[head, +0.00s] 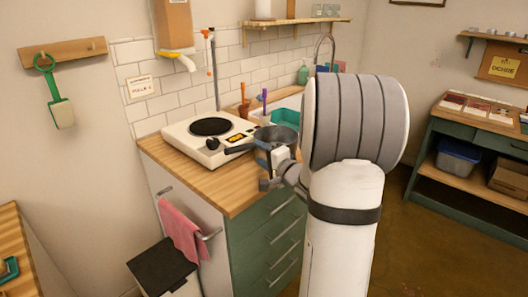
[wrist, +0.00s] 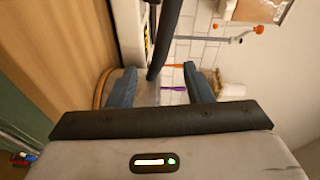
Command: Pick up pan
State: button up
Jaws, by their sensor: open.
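A dark grey pan (head: 278,136) sits on the counter's right part, beside the white hot plate (head: 188,140). Its black handle (head: 240,148) points left, over the hot plate's front corner. My gripper (head: 268,164) is at the near side of the pan, close to the handle; my arm covers part of this area. In the wrist view my gripper (wrist: 161,75) is open, with a blue-grey finger on each side. The black handle (wrist: 166,35) runs down into the gap between the fingers. I cannot tell whether either finger touches it. Most of the pan's bowl is hidden there.
The wooden counter (head: 230,193) is bare in front of the hot plate. Behind the pan are a teal tub (head: 286,118) and a wooden pot of tools (head: 244,109). A pink towel (head: 182,232) hangs at the cabinet front. A wall shelf (head: 290,22) is above.

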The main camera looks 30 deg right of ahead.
aim_at(251, 147)
jog(key=shift+d+f+m+y, duration=0.1)
jog(key=shift+f+m+y, duration=0.2)
jog(key=shift+y, duration=0.2)
jog(key=w, duration=0.2)
jog(key=w+a, duration=0.1)
jog(key=w, duration=0.4)
jog(key=shift+w+a+r, duration=0.15)
jog(key=shift+w+a, duration=0.05)
jog(key=shift+a, duration=0.05)
jog(key=shift+c, duration=0.6)
grip_shut()
